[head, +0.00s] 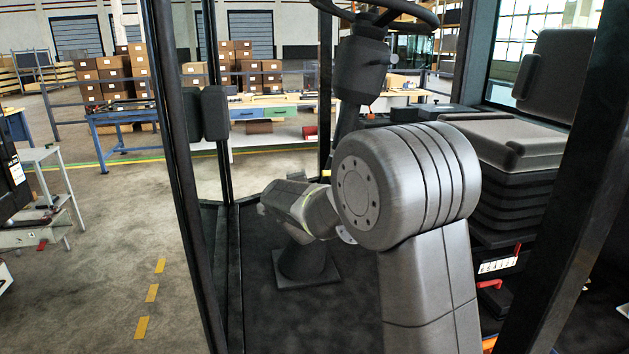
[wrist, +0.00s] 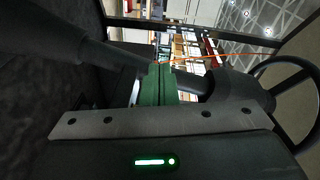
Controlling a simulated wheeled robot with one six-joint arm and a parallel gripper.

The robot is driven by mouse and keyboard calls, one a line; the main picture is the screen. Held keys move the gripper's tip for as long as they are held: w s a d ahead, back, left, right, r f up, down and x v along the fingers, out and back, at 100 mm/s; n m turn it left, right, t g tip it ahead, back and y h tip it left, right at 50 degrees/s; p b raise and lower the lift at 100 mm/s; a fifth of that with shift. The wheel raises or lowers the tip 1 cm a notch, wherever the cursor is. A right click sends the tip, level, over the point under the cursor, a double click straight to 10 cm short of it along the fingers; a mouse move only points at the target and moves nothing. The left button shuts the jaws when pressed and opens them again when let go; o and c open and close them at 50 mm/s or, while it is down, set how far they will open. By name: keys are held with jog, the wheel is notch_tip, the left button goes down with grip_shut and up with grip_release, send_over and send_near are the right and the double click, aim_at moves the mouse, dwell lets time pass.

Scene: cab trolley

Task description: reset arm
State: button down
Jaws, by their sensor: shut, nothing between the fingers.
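My arm reaches into an open-sided vehicle cab in the head view, its large grey joint in front of the cab's middle. In the wrist view my gripper (wrist: 159,68) shows as two green fingers, shut together with nothing between them. In the head view my own arm hides much of the gripper's end. In the wrist view a dark steering column passes close behind the fingers; I cannot tell whether they touch.
A steering wheel (head: 385,12) tops the column (head: 361,68). A black seat (head: 505,140) stands right, and dark cab posts (head: 180,170) frame both sides. Outside are a blue workbench (head: 125,117), stacked cardboard boxes (head: 115,75) and a cart (head: 50,190). Floor at lower left is clear.

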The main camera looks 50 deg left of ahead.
jog(key=shift+s+a, duration=0.2)
jog(key=shift+s, duration=0.35)
jog(key=shift+w, duration=0.1)
